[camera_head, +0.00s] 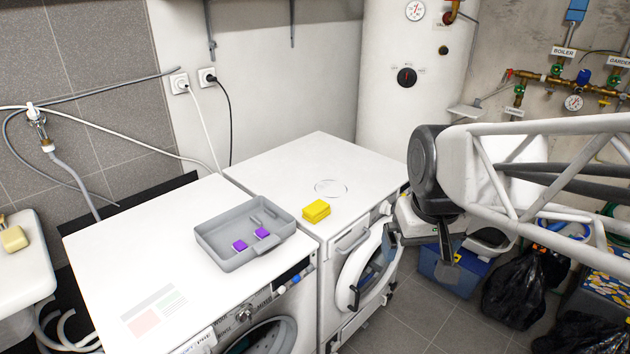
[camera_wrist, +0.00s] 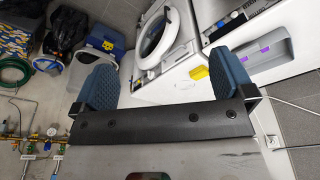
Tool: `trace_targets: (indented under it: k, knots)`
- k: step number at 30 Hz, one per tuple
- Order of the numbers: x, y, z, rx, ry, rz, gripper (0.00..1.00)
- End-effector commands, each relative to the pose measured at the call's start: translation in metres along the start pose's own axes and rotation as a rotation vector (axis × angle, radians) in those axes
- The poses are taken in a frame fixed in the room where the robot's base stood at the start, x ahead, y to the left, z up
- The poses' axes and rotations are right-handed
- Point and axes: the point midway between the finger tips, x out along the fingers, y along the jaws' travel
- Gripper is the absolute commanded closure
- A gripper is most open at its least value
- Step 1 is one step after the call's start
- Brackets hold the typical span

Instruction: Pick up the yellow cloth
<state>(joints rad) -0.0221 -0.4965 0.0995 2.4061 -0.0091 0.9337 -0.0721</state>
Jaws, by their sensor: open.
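The yellow cloth (camera_head: 316,210), a small folded block, lies on the white top of the right-hand machine (camera_head: 290,172), near its front left edge. In the wrist view part of the yellow cloth (camera_wrist: 200,73) shows just left of the right-hand finger, which may hide some of it. My gripper (camera_head: 447,256) hangs in the air to the right of that machine, clear of the cloth. In the wrist view my gripper (camera_wrist: 166,80) has its two blue fingers wide apart with nothing held between them.
A grey tray (camera_head: 213,248) with two purple pieces sits left of the cloth on the left-hand machine (camera_head: 110,262). The right machine's round door (camera_head: 366,268) stands open. A boiler (camera_head: 385,95) stands behind. A blue box (camera_head: 452,278) and black bags (camera_head: 518,288) are on the floor.

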Motion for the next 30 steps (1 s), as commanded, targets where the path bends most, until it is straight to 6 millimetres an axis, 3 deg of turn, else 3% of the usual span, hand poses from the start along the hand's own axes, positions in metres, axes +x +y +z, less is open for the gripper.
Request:
trace_targets:
  k: [14,30]
  knots:
    - [0.024,-0.013,-0.117,-0.166,-0.048,-0.016,0.00]
    - [0.084,-0.040,-0.242,-0.353,-0.097,-0.038,0.00]
